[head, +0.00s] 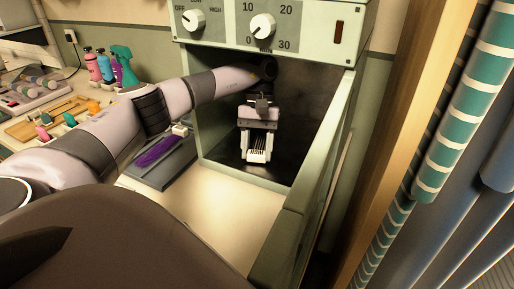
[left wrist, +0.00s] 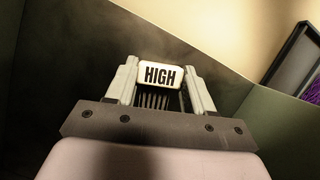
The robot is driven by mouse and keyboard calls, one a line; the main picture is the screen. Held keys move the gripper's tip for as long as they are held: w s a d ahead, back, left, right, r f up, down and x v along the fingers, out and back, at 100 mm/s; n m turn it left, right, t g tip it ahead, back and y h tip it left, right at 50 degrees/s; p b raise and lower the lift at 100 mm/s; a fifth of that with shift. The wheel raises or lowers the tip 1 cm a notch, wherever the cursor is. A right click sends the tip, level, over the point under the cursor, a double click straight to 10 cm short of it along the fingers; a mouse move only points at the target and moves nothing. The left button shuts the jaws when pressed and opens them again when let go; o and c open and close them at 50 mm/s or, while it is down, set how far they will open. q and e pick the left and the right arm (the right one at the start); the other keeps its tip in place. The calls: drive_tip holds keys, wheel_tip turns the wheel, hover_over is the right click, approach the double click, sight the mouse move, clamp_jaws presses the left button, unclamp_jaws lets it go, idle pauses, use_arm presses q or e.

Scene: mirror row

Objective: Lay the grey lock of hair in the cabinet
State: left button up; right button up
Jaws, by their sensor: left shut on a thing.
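The cabinet (head: 193,118) is a pale green box with an open front and a dark inside, in the middle of the head view. My left gripper (head: 257,154) reaches inside it, pointing down, and is shut on a tag marked HIGH. The tag shows large between the fingers in the left wrist view (left wrist: 160,75). Thin grey strands of the grey lock of hair (left wrist: 155,101) show behind the tag, between the fingers. Most of the lock is hidden by the gripper. I cannot tell whether it touches the cabinet floor. My right gripper is not in view.
A dark tray (head: 141,176) with a purple lock (head: 161,150) stands left of the cabinet. Bottles (head: 104,67) and a wooden tray (head: 38,127) are further left. A green panel (head: 310,200) stands at the cabinet's right front. Striped teal rolls (head: 447,120) stand at right.

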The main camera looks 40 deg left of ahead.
use_arm(q)
drive_tip(key=shift+f, duration=0.2)
drive_tip(key=o, duration=1.4)
drive_tip(key=shift+r+p, duration=1.25)
drive_tip(key=shift+r, duration=0.8)
